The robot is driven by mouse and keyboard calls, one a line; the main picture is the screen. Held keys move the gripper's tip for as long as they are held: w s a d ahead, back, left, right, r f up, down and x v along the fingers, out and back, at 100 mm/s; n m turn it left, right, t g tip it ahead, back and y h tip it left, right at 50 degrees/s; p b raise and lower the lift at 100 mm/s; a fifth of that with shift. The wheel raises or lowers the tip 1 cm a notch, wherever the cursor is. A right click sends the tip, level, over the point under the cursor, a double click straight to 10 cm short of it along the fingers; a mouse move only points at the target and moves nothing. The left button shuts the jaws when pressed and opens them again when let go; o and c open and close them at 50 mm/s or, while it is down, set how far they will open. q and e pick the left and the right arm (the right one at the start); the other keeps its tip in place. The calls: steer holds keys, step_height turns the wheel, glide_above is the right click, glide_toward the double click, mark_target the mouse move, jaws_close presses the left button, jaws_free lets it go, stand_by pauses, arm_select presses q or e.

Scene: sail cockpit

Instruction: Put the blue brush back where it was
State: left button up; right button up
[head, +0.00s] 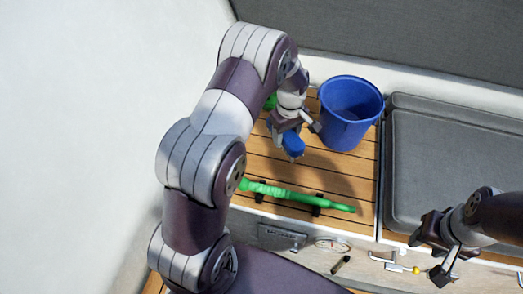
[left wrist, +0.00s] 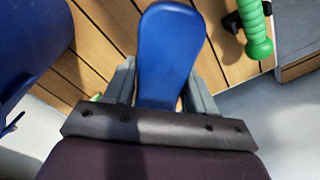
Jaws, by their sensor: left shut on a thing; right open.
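The blue brush (head: 293,145) is in my left gripper (head: 288,128), held over the slatted wooden deck beside the blue bucket. In the left wrist view the brush (left wrist: 167,52) shows as a flat, rounded blue piece between the two fingers of my left gripper (left wrist: 158,88). Its other end is hidden by the gripper. I cannot tell whether the brush touches the deck. My right gripper (head: 437,258) is open and empty at the lower right, near the front edge of the grey cushion.
A blue bucket (head: 350,112) stands on the wooden deck (head: 350,175). A green handle (head: 290,194) lies in black clips near the front edge. The grey cushion (head: 450,150) is to the right. A panel with a gauge (head: 332,245) and a yellow-tipped lever (head: 405,268) is below.

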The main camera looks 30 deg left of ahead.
arm_select(q)
steer(key=a+f, duration=0.1)
steer(key=a, duration=0.2)
steer(key=a+f, duration=0.2)
steer(key=a+f+b, duration=0.1)
steer(key=a+f, duration=0.1)
steer(key=a, duration=0.1)
steer(key=shift+w+a+f, duration=0.2)
steer(key=shift+w+a, duration=0.15)
step_height(320, 180, down, 4)
steer(key=shift+r+b, duration=0.1)
steer(key=shift+b, duration=0.35)
steer(key=o, duration=1.3)
steer(key=shift+o, duration=0.2)
